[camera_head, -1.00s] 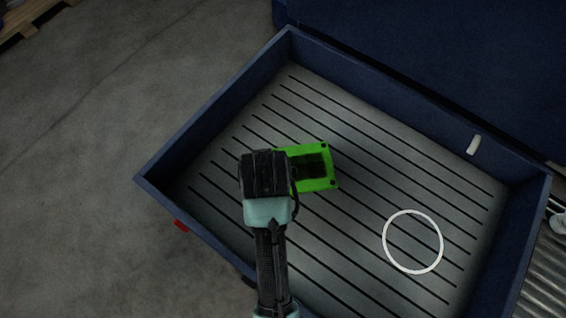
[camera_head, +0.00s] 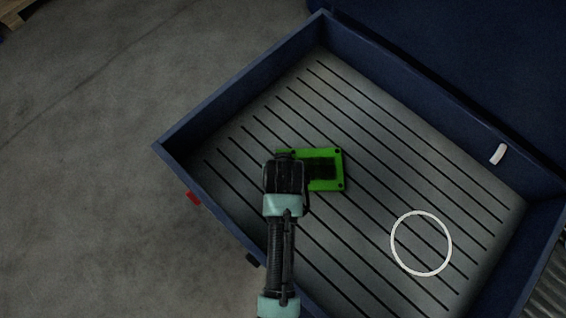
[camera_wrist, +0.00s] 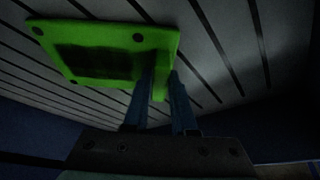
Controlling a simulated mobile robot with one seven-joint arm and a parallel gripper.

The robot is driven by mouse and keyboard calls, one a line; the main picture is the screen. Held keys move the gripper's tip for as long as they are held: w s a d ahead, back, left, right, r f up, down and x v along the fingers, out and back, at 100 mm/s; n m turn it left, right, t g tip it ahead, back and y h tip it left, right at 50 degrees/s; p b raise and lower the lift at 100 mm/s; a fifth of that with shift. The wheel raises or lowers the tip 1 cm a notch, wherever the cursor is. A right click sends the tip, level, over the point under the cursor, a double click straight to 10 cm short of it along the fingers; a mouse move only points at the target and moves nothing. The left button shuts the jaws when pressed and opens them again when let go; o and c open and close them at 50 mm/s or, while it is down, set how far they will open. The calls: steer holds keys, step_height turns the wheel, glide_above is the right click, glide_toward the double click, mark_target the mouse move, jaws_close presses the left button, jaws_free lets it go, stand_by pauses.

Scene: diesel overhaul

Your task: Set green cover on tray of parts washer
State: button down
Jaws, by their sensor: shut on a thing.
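The green cover (camera_head: 330,156) is a flat bright green plate with a dark middle and dark corner holes. In the head view it shows over the left-middle part of the slatted grey tray (camera_head: 400,160) of the parts washer. My gripper (camera_head: 290,160) overlaps its left side there and hides part of it. In the wrist view the cover (camera_wrist: 120,35) is at the upper left, and my gripper (camera_wrist: 165,90) is shut on a green edge or tab of it. I cannot tell whether the cover touches the tray.
The washer has dark blue walls (camera_head: 240,85) around the tray and a tall blue lid or back at the upper right. A white ring (camera_head: 421,212) marks the tray's right part, which is bare. A small white piece (camera_head: 498,154) is on the back wall. Concrete floor lies left.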

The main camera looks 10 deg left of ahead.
steer(key=c, duration=0.7)
jaws_free()
steer(key=shift+f, duration=0.1)
steer(key=a+p+v, duration=0.1)
steer(key=v, duration=1.1)
steer(key=w+d+r+t, duration=0.1)
steer(key=w+r+t, duration=0.35)
steer(key=r, duration=0.65)
steer(key=w+r+m+t, duration=0.1)
steer(key=w+r+t, duration=0.4)
steer(key=r, duration=0.5)
steer(key=w+d+r+t, duration=0.1)
steer(key=w+r+t, duration=0.2)
steer(key=w+r, duration=0.55)
steer(key=s+r+t, duration=0.3)
steer(key=s+r, duration=0.1)
steer(key=r, duration=0.7)
steer(key=s+d+r+t, duration=0.1)
steer(key=s+r+t, duration=0.3)
steer(key=r, duration=0.6)
steer(key=s+d+r+t, duration=0.1)
steer(key=s+r+t, duration=0.2)
steer(key=r, duration=0.8)
steer(key=shift+s+r+m+t+h, duration=0.15)
steer(key=shift+s+m, duration=0.05)
steer(key=shift+s, duration=0.45)
steer(key=shift+s+r+m+t+h, duration=0.1)
steer(key=shift+s+r+m+h, duration=0.1)
steer(key=shift+s, duration=0.45)
